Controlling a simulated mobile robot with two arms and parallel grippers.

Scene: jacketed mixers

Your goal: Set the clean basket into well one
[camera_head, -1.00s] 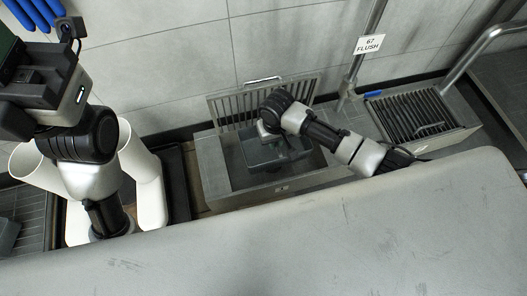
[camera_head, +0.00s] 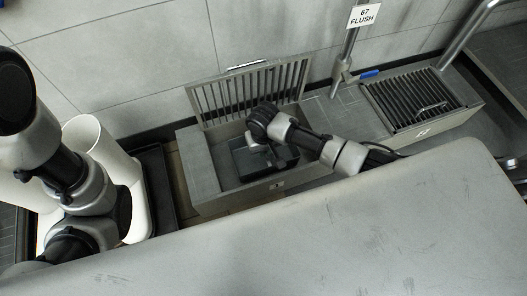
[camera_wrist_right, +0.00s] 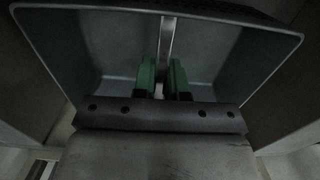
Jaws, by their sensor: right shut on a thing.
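The dark grey basket (camera_head: 245,164) is a box low inside the open well (camera_head: 201,166), apart from its left wall; I cannot tell if it rests on the bottom. The well's front bears a small plate I cannot read surely. In the right wrist view the basket's wall (camera_wrist_right: 110,48) fills the picture, with a metal handle bar (camera_wrist_right: 167,38). My right gripper (camera_wrist_right: 162,82) has its green fingers shut on this bar. In the head view my right wrist hides its fingers. My left arm enters at the left; its gripper is out of frame.
The well's slatted lid (camera_head: 250,92) stands open against the wall. A second well at the right has its slatted lid (camera_head: 410,98) shut. A post with a "67 FLUSH" sign (camera_head: 363,16) stands between them. White cylinders (camera_head: 108,145) stand left; a grey surface (camera_head: 330,240) fills the front.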

